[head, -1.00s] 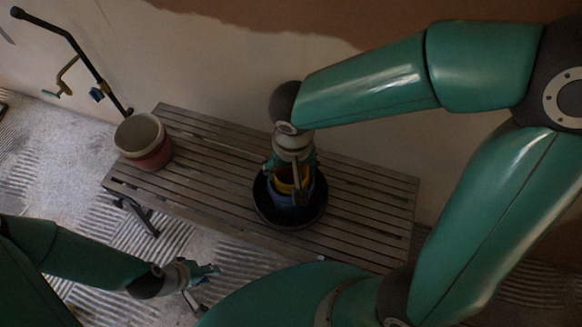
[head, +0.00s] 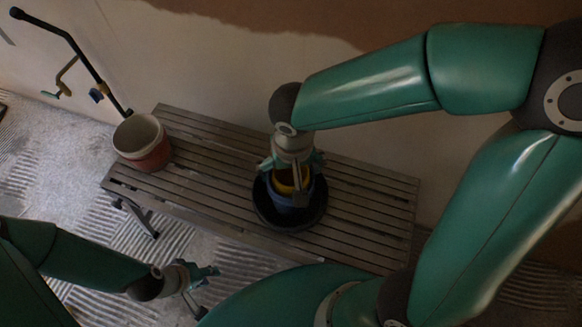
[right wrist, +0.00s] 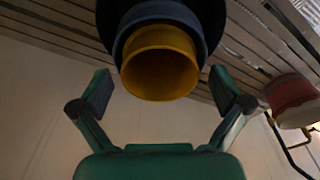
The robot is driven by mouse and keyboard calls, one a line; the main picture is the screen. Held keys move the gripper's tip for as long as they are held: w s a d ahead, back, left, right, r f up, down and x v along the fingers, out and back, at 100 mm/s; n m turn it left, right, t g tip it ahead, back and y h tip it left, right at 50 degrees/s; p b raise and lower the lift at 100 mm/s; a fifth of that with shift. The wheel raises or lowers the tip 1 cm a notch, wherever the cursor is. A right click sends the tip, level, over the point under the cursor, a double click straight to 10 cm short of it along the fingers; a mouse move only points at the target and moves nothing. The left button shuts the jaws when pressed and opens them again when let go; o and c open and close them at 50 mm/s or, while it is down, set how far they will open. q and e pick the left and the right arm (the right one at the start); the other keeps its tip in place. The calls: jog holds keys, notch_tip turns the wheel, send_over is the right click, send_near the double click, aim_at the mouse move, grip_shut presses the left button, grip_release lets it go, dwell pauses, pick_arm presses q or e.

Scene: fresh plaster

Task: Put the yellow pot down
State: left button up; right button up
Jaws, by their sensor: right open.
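The yellow pot (head: 287,188) sits nested inside a blue pot (head: 291,202), which stands in a round black dish (head: 263,207) on the slatted bench. In the right wrist view the yellow pot (right wrist: 160,65) shows its empty round mouth, with the blue pot's rim (right wrist: 160,12) around it. My right gripper (head: 291,166) is above the pots and partly hides them. It is open, with one finger on each side of the yellow pot and a gap on both sides. My left gripper (head: 205,287) is open and empty, low in front of the bench.
A red and white pot (head: 143,147) stands at the left end of the bench (head: 215,165). A black pipe with a tap (head: 75,55) rises behind it. The wall is close behind the bench. The bench slats right of the dish are clear.

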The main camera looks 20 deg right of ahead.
notch_tip(320, 180, up, 12)
jog(key=s+p, duration=0.1)
jog(key=p, duration=0.3)
jog(key=shift+s+a+r, duration=0.15)
jog(key=shift+s+r, duration=0.1)
